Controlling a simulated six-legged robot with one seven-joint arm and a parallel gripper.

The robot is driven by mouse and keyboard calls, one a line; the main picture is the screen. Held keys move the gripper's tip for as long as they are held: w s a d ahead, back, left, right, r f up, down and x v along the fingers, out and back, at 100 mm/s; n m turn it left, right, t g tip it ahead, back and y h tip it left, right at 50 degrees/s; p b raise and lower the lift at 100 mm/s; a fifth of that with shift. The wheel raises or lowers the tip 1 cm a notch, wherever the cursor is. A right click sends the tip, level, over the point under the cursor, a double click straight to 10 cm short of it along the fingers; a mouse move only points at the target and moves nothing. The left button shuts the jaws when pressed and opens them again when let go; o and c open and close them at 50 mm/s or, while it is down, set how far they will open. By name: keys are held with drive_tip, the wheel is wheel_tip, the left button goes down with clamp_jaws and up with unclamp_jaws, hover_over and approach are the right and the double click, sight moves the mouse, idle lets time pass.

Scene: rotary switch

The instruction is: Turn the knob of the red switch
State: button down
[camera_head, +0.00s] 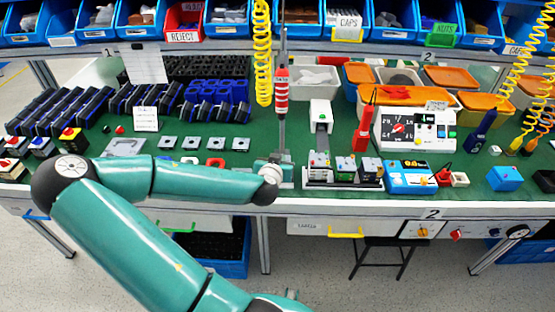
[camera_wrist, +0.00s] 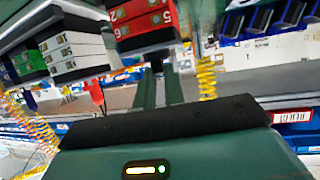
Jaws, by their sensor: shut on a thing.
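The red switch (camera_wrist: 140,24) is a red block with white numbered labels and a black face, at the top of the wrist view. My gripper (camera_wrist: 158,78) has its two dark fingers close together just below that face, shut on a small dark part there, which appears to be the knob. The fingers hide most of the knob, so its angle cannot be told. In the head view my gripper (camera_head: 282,172) is low over the front of the green table, left of a rail of small switch blocks (camera_head: 344,168). I cannot make out the red switch clearly there.
A white block (camera_wrist: 72,52) and a green block (camera_wrist: 28,62) stand beside the red switch. A blue meter (camera_head: 409,176) and a white control box (camera_head: 414,131) stand to the right. A red-and-white hanging tool (camera_head: 281,92) and a yellow coiled cord (camera_head: 262,50) hang above.

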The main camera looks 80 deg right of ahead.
drive_tip(key=shift+s+n+t, duration=0.25)
drive_tip(key=shift+n+t, duration=0.75)
drive_tip(key=shift+t, duration=0.2)
drive_tip(key=shift+f+y, duration=0.15)
drive_tip(key=shift+y, duration=0.15)
drive_tip(key=c, duration=1.5)
unclamp_jaws()
drive_tip(key=shift+d, duration=0.1)
